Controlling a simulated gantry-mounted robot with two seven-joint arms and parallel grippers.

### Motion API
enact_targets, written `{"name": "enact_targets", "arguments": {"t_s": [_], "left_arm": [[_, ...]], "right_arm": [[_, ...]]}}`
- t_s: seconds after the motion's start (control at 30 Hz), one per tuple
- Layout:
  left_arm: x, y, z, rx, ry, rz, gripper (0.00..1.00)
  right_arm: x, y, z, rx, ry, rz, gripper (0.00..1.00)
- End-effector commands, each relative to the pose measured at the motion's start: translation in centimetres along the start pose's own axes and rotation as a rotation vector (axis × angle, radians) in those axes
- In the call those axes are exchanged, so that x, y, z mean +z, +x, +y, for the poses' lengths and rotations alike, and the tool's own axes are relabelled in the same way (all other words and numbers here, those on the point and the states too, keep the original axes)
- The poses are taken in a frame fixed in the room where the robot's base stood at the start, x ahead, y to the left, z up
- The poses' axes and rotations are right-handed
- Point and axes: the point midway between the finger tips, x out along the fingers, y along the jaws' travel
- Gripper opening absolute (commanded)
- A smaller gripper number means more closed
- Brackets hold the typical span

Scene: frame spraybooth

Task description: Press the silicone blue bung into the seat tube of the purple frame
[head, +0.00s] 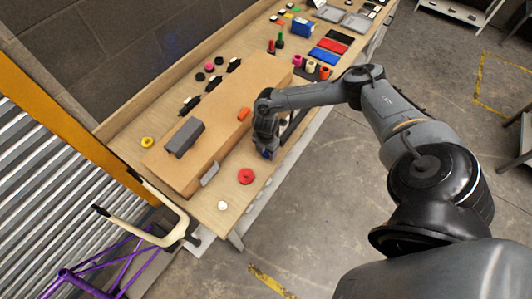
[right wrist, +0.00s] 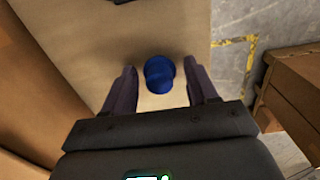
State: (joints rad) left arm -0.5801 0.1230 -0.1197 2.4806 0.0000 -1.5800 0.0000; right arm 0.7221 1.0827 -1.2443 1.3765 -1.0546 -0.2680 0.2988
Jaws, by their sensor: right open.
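The blue bung (right wrist: 160,73) stands on the pale wooden bench top in the right wrist view, between the spread fingers of my right gripper (right wrist: 159,80). Gaps show on both sides of it, so the fingers do not hold it. In the head view my right gripper (head: 267,152) is low over the bench's front edge, beside the cardboard box, and the bung is not clearly visible there. The purple frame (head: 115,268) is at the bottom left of the head view, only partly in view. Its seat tube opening cannot be made out. My left gripper is not in view.
A long cardboard box (head: 215,110) with a grey block (head: 184,138) on it lies along the bench (head: 120,125). A red disc (head: 246,176), a white round piece (head: 222,205) and a yellow ring (head: 147,142) are nearby. A cream forked arm (head: 160,236) stands near the frame.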

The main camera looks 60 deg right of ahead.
Motion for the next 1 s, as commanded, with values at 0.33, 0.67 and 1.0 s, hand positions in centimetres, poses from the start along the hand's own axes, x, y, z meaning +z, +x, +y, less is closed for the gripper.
{"name": "enact_targets", "arguments": {"t_s": [0.33,0.67,1.0], "left_arm": [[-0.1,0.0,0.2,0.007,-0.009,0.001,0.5],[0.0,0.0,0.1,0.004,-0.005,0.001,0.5],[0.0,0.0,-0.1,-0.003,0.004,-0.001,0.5]], "right_arm": [[0.0,0.0,0.0,0.0,0.0,0.0,0.33],[0.0,0.0,0.0,0.0,0.001,0.0,0.09],[0.1,-1.4,0.1,0.002,0.001,0.0,0.09]]}}
